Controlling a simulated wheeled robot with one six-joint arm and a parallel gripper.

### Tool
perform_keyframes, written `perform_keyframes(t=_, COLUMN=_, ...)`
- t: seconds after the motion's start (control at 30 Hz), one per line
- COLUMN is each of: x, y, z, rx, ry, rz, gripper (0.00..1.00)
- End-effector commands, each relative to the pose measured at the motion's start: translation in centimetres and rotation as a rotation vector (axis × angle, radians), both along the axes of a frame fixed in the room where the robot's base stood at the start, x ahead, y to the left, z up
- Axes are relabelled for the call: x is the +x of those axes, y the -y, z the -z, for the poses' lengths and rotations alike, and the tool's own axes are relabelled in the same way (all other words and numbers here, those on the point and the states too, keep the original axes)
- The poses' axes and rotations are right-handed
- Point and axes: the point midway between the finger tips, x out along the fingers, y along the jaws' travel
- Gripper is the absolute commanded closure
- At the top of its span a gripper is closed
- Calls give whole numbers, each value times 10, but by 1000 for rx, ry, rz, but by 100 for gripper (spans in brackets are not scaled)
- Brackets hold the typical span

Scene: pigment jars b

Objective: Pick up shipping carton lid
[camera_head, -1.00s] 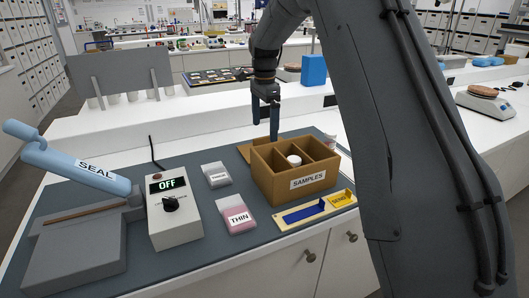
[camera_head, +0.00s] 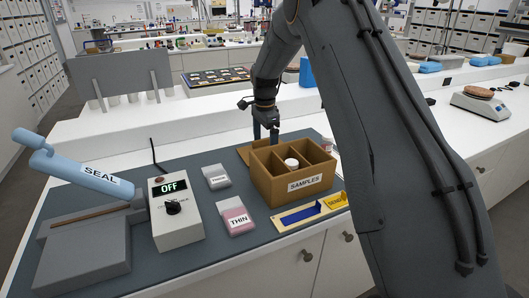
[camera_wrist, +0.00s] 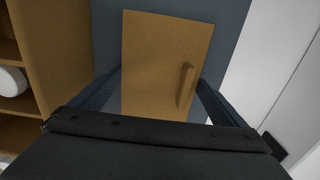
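The shipping carton lid (camera_wrist: 155,55) is a flat brown panel with a small raised tab (camera_wrist: 186,85) on its face. In the head view the lid (camera_head: 246,152) lies behind and left of the brown carton (camera_head: 262,183), partly hidden by my gripper and the carton. My gripper (camera_head: 266,137) points down over the lid, behind the carton. In the wrist view my gripper (camera_wrist: 157,88) is open, with one dark finger on each side of the lid and tab. Whether the fingers touch the lid cannot be told.
The carton, labelled SAMPLES, has compartments and holds a white-topped jar (camera_head: 291,163). A yellow and blue SEND tray (camera_head: 290,222) lies in front. The THIN pack (camera_head: 235,216), another pack (camera_head: 217,177), the OFF box (camera_head: 177,223) and the blue SEAL lever (camera_head: 80,171) stand to the left.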

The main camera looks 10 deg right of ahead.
Motion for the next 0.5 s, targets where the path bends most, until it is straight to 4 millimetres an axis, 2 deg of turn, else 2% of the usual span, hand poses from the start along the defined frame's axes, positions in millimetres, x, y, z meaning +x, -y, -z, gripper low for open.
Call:
perform_keyframes(t=0.07, x=0, y=0, z=0, rx=0, ry=0, rz=0, gripper=26)
perform_keyframes(t=0.33, x=1, y=0, z=-3, rx=0, ry=1, rz=0, gripper=26)
perform_keyframes(t=0.5, x=2, y=0, z=-23, rx=0, ry=5, rz=0, gripper=26)
